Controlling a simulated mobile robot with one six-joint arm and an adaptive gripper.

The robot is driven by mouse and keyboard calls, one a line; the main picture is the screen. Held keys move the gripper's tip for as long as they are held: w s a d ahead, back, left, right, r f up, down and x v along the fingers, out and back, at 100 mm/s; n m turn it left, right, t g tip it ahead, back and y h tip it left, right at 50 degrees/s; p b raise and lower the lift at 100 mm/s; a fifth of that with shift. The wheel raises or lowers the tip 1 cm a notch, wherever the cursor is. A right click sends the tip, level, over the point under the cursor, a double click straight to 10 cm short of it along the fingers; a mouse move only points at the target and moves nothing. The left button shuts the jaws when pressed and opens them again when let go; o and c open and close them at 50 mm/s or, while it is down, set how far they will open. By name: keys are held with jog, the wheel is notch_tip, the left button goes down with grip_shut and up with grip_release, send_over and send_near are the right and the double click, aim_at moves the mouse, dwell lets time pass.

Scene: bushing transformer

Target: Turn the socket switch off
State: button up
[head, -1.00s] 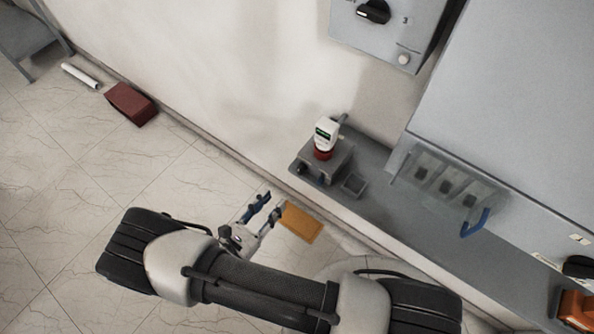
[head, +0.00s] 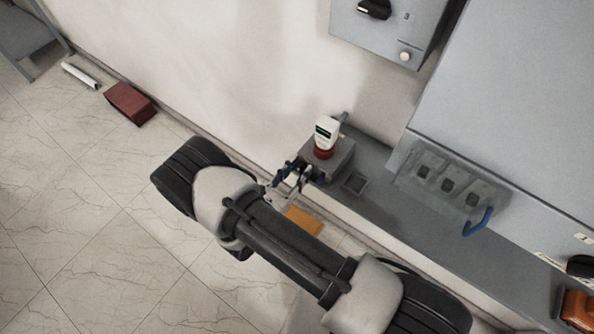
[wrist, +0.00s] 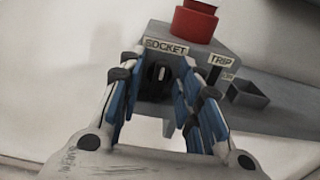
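The socket switch (wrist: 160,73) is a dark round knob with a pale mark, below a "SOCKET" label (wrist: 166,47) on the front of a small grey box (head: 333,158). My gripper (wrist: 158,100) is open, with its blue and black fingers to the left and right of the switch in the wrist view. Whether they touch it cannot be told. In the head view my gripper (head: 290,180) is at the front of the box, and the switch is hidden there.
A red-and-white object (head: 326,138) stands on top of the box. A "TRIP" label (wrist: 221,61) and a small open tray (head: 354,183) are to the right. A grey ledge (head: 400,225) runs along the wall, with a panel of several switches (head: 450,180).

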jog(key=shift+c, duration=0.6)
grip_shut()
jog(key=shift+n, duration=0.3)
jog(key=n+b, duration=0.1)
jog(key=n, duration=0.8)
jog(key=shift+w+a+f, duration=0.1)
jog(key=shift+a, duration=0.05)
jog(key=n, duration=0.4)
jog(key=shift+b, duration=0.3)
jog(key=shift+f+n, duration=0.15)
jog(key=shift+n, duration=1.95)
